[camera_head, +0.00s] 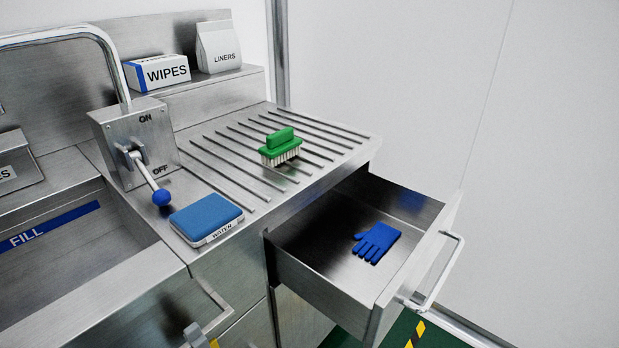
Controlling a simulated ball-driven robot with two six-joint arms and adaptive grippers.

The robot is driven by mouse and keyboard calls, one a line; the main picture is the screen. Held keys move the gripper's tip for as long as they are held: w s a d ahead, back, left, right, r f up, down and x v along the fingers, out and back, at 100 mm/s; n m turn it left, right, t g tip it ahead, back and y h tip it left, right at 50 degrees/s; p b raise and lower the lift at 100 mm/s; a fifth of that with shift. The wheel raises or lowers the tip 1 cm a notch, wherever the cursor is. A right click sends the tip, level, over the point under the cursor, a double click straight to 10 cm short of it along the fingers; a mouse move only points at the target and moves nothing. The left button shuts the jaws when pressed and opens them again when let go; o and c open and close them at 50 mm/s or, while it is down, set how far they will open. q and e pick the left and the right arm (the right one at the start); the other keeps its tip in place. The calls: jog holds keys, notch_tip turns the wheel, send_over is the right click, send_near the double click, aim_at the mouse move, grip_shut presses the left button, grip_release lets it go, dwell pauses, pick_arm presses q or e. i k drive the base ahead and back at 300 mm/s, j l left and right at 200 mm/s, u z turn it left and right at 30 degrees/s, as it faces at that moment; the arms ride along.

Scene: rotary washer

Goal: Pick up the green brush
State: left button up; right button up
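The green brush (281,146) stands bristles down on the ribbed steel drainboard, with its green grip on top and white bristles below. It is in plain view and nothing covers it.
An open drawer (293,272) holding a blue glove (377,242) juts out below the drainboard. A blue-topped box (206,216) lies near the front edge. A lever with a blue knob (162,197) is left of the drainboard. Wipes (158,73) and liners (220,48) stand behind.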

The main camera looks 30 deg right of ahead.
aim_at(281, 145)
jog(key=l+z, duration=0.2)
jog(key=z, duration=0.2)
jog(key=l+z, duration=0.25)
jog(key=z, duration=0.2)
jog(key=i+l+z, duration=0.1)
jog(key=z, duration=0.3)
